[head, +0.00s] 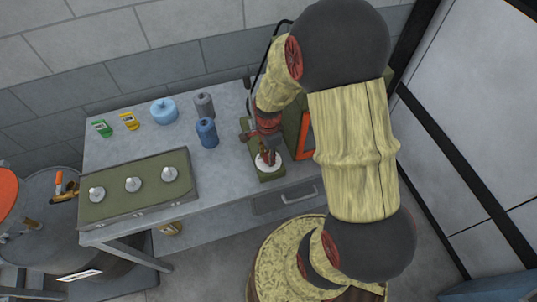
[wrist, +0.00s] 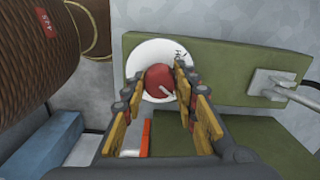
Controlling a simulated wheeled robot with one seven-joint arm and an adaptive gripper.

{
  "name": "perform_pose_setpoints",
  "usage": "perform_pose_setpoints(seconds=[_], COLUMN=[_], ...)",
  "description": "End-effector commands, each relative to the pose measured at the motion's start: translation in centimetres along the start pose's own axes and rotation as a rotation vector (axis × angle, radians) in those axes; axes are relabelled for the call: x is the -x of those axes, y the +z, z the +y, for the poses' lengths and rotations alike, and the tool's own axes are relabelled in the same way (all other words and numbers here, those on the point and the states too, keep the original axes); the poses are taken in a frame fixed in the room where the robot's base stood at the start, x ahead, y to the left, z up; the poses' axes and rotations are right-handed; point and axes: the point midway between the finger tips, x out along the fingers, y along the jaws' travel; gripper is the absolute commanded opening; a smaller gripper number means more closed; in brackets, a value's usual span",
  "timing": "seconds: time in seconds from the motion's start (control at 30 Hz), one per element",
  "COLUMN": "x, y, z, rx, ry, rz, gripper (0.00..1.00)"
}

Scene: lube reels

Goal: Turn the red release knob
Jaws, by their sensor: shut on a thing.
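The red release knob (wrist: 160,80) is a rounded red knob with a small pale bar on it. It sits in front of a white disc (wrist: 141,58) on an olive-green plate (wrist: 225,62). My gripper (wrist: 158,84) has a yellow-padded finger on each side of the knob and is shut on it. In the head view my gripper (head: 268,150) points down at the white disc (head: 262,164) on a green unit (head: 271,175) at the bench's right part. There the fingers mostly hide the knob.
An orange-edged green box (head: 304,136) stands close right of my gripper. A grey connector with cable (wrist: 272,86) is on the plate.

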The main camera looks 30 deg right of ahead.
Motion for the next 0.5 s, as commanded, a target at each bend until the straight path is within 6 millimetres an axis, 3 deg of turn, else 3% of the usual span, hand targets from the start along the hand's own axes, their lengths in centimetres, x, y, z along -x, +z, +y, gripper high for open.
perform_pose_setpoints(seconds=[0.5], x=[0.06], y=[0.00], z=[-0.08], rx=[-0.146], ry=[-0.002], rz=[0.000], gripper=[0.04])
